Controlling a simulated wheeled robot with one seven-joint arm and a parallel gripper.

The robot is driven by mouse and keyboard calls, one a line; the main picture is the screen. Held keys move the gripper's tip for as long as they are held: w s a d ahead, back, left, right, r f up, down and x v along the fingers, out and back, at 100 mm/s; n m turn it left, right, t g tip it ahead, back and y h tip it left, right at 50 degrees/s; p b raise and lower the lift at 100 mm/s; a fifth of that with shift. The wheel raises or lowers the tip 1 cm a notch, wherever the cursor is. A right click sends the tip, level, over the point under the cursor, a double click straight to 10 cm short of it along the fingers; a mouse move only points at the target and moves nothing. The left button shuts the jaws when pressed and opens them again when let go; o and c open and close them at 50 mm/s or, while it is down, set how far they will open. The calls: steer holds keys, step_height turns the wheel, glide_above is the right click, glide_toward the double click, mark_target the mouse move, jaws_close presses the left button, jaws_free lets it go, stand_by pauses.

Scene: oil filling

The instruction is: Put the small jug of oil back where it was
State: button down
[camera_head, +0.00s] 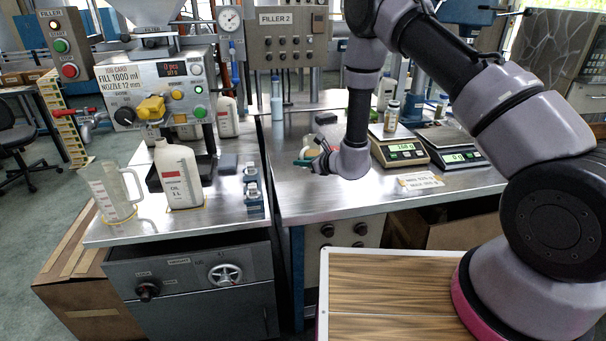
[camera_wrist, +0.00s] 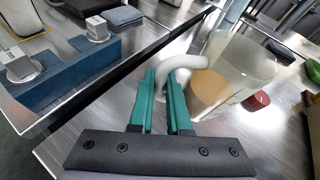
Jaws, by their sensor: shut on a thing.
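The small jug (camera_wrist: 242,62) is clear, with amber oil (camera_wrist: 208,92) in it and a pale handle (camera_wrist: 183,65). My gripper (camera_wrist: 165,88) has teal fingers shut on that handle. In the head view, my gripper (camera_head: 304,162) is over the left part of the right-hand steel bench (camera_head: 312,196). The jug is mostly hidden there behind my wrist. I cannot tell whether its base touches the bench. A white label with red lettering (camera_head: 418,181) lies on this bench, right of my gripper.
Two scales (camera_head: 399,150) (camera_head: 454,151) stand right of my arm, the left one bearing a small jar (camera_head: 391,117). The left bench holds a larger empty jug (camera_head: 113,190), a white bottle (camera_head: 180,176) and a blue block with metal pieces (camera_head: 253,190). A small red object (camera_wrist: 256,101) lies near the held jug.

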steer(key=shift+f, duration=2.15)
steer(key=shift+f, duration=0.2)
steer(key=c, duration=0.9)
jaws_free()
steer(key=shift+o, duration=0.2)
steer(key=shift+r, duration=0.1)
